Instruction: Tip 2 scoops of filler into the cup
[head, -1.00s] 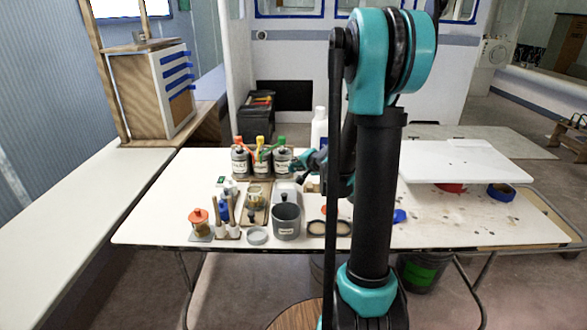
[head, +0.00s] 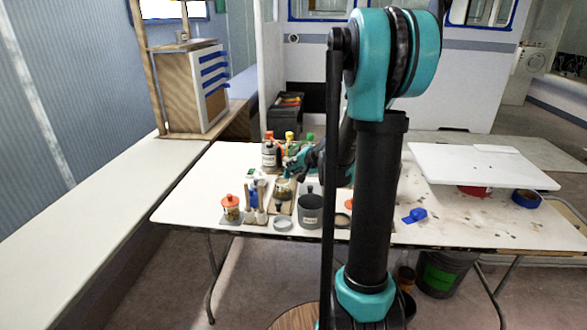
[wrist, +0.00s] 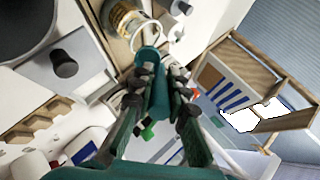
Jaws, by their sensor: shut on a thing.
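My gripper (head: 296,162) is low over the back left part of the table, behind the glass jar (head: 282,190). In the wrist view my gripper (wrist: 160,95) has its dark fingers closed around a slim teal piece (wrist: 152,65), which looks like a tool handle. A pale ring (wrist: 146,38) shows at its far end, close to the jar (wrist: 125,18); whether the ring belongs to the tool is unclear. I cannot tell which vessel is the cup. Any filler in the tool is not visible.
An orange-lidded jar (head: 231,207) stands at the front left, beside small bottles. Capped bottles (head: 269,155) stand behind. A blue scoop-like thing (head: 415,215) lies on the right, near a raised white board (head: 480,165).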

